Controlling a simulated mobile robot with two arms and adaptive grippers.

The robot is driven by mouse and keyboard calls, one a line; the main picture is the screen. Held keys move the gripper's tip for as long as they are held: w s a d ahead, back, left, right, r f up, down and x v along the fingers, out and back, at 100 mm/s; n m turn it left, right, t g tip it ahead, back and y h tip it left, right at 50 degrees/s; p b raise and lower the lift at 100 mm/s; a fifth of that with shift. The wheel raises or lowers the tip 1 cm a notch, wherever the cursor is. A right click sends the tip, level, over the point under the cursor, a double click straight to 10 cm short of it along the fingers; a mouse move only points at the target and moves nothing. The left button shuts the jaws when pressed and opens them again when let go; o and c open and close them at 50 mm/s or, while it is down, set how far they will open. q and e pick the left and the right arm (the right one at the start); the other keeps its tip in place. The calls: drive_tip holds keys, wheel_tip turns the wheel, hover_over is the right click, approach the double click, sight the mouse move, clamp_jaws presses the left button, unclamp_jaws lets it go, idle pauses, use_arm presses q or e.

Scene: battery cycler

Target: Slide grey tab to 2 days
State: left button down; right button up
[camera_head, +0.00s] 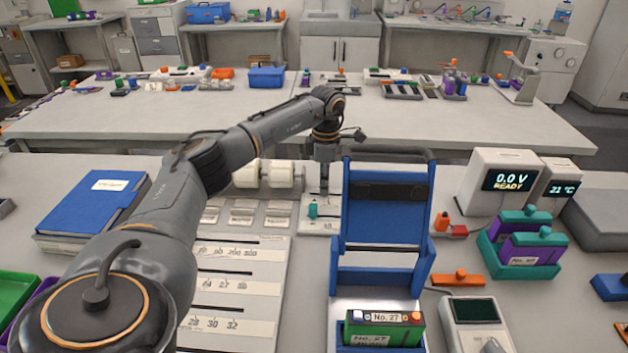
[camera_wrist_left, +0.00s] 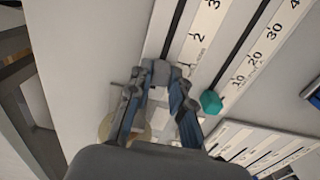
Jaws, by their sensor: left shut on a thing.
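The grey tab (camera_wrist_left: 160,72) shows in the left wrist view, at the near end of a dark slot in a white scale panel (camera_wrist_left: 212,22). The mark 2 is farther up the slot, so the tab is short of it. My left gripper (camera_wrist_left: 159,76) has its fingers on both sides of the tab and is shut on it. In the head view the left gripper (camera_head: 323,190) points down at the small white panel, where the grey tab is too small to make out. A teal tab (camera_wrist_left: 210,102) sits at the near end of the neighbouring slot, marked 10, 20, 30. My right gripper is not in view.
A blue stand (camera_head: 385,210) is close to the right of my left gripper. White rollers (camera_head: 268,174) are to its left. A large panel with numbered slots (camera_head: 235,285) lies in front. A display reading 0.0 V (camera_head: 505,183) stands at right.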

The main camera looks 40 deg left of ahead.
use_arm(q)
drive_tip(key=w+d, duration=0.3)
drive_tip(key=d, duration=0.1)
drive_tip(key=shift+w, duration=0.2)
drive_tip(key=shift+a, duration=0.1)
drive_tip(key=shift+s, duration=0.15)
drive_tip(key=c, duration=1.2)
unclamp_jaws()
wheel_tip(320, 180, up, 12)
